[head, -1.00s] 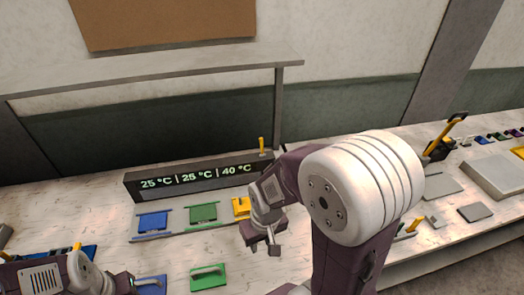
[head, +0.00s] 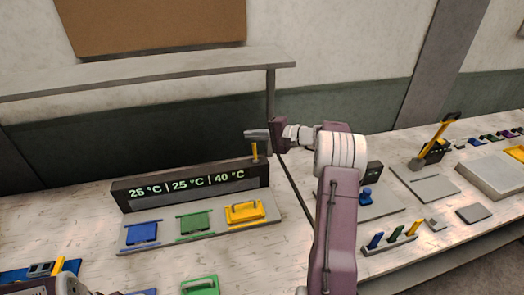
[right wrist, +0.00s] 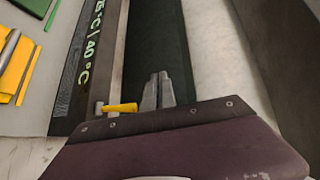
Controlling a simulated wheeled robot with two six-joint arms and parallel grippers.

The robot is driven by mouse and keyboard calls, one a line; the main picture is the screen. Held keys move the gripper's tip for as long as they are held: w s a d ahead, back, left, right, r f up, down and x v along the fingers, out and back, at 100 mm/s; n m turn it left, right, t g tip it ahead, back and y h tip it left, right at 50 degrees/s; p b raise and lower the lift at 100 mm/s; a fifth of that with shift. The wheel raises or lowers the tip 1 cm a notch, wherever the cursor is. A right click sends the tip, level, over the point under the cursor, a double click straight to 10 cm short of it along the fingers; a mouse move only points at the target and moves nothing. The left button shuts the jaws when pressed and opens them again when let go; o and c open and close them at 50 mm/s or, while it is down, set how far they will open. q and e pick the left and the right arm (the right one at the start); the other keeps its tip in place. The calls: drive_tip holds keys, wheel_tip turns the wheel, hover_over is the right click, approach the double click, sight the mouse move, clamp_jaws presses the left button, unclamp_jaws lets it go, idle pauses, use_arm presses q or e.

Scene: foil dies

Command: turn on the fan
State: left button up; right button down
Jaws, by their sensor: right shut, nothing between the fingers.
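A long dark display box (head: 190,186) on the bench reads 25 °C, 25 °C and 40 °C. A small yellow lever (head: 254,150) stands upright at its right end; it also shows in the right wrist view (right wrist: 120,108). My right gripper (head: 252,134) is shut and empty, with its fingers pointing left at the lever's top. In the right wrist view the closed fingertips (right wrist: 158,84) are close beside the lever; I cannot tell whether they touch it. No fan can be made out. My left gripper is not in view; only part of my left arm shows at the lower left.
Blue (head: 142,233), green (head: 195,224) and yellow (head: 246,212) dies lie on a grey plate before the box. A shelf (head: 150,75) with a post (head: 270,105) stands behind. A yellow-handled press (head: 438,140) stands at right.

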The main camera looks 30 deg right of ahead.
sight(255, 152)
drive_tip(key=s+d+f+m+h, duration=0.1)
drive_tip(key=s+d+f, duration=0.1)
drive_tip(key=d, duration=0.4)
drive_tip(key=s+d+f+m+t+h, duration=0.1)
drive_tip(key=s+d+f+m, duration=0.1)
drive_tip(key=d+f, duration=0.2)
drive_tip(key=shift+d+f+h+b, duration=0.35)
drive_tip(key=shift+d+h+b, duration=0.05)
drive_tip(key=shift+d, duration=0.5)
drive_tip(key=shift+w+a+f+p, duration=0.25)
drive_tip(key=shift+w+a+p, duration=0.55)
drive_tip(key=shift+w+a, duration=0.3)
drive_tip(key=shift+w+a+f+p, duration=0.2)
drive_tip(key=shift+w+a+p, duration=0.7)
drive_tip(key=shift+a, duration=0.3)
drive_tip(key=shift+w+a+f+p, duration=0.25)
drive_tip(key=shift+w+a+p, duration=0.5)
drive_tip(key=shift+w+a, duration=0.4)
drive_tip(key=shift+f, duration=0.1)
